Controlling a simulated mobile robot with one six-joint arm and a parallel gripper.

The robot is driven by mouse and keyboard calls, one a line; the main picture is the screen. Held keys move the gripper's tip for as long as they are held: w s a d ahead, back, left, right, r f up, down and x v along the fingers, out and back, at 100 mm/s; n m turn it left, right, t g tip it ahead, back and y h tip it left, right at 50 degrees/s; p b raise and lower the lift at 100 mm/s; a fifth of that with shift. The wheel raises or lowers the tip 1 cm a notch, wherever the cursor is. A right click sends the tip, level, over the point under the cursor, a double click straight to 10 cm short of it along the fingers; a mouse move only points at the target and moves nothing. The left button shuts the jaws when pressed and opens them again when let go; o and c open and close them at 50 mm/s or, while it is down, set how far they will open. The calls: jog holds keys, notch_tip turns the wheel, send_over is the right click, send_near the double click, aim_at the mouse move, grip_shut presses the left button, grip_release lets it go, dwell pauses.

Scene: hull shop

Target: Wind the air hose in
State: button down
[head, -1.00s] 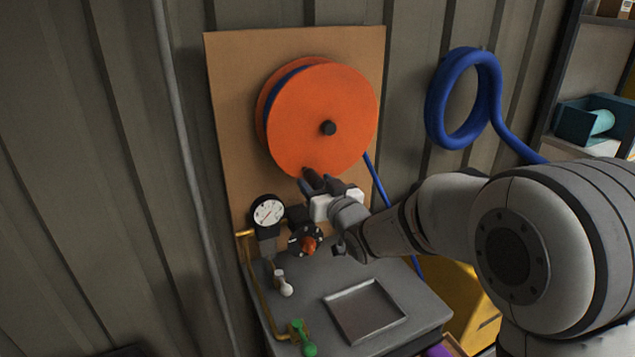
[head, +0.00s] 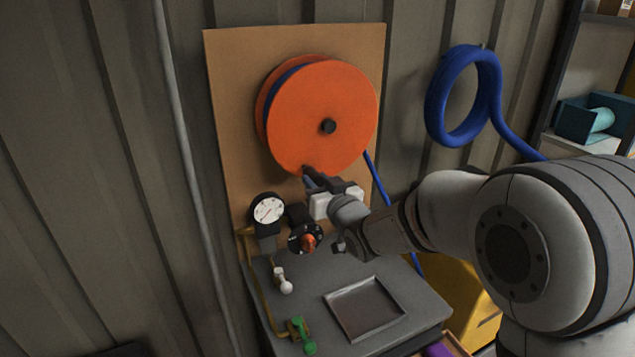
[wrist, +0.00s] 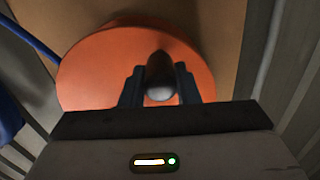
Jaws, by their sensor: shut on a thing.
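The orange hose reel (head: 325,95) is fixed to a tan board on the wall, with blue hose wound between its discs. The blue air hose (head: 376,180) leaves the reel at its lower right and runs down behind my arm. My gripper (head: 308,178) is at the lower edge of the reel's front disc. In the wrist view my gripper (wrist: 160,88) is shut on the dark, rounded crank handle (wrist: 160,72), with a finger on each side of it. The reel's disc (wrist: 95,72) fills the space behind the handle.
A grey bench top (head: 300,325) below carries a shallow tray (head: 364,308). A pressure gauge (head: 268,209), a red-centred knob (head: 308,240), a white-tipped lever (head: 284,285) and a green-handled valve (head: 304,338) stand close to my gripper. A blue hose coil (head: 440,105) hangs at right.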

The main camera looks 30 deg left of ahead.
jog(key=shift+s+a+r+m+b, duration=0.2)
jog(key=shift+s+a+m+b, duration=0.3)
jog(key=shift+b, duration=0.7)
jog(key=shift+s+r+m, duration=0.15)
jog(key=shift+r+m, duration=0.3)
jog(key=shift+m, duration=0.05)
jog(key=c, duration=1.1)
grip_release()
jog(key=shift+b, duration=0.3)
jog(key=b+v, duration=0.1)
jog(key=v, duration=0.6)
jog(key=shift+s+d+b, duration=0.25)
jog(key=shift+d+b, duration=0.05)
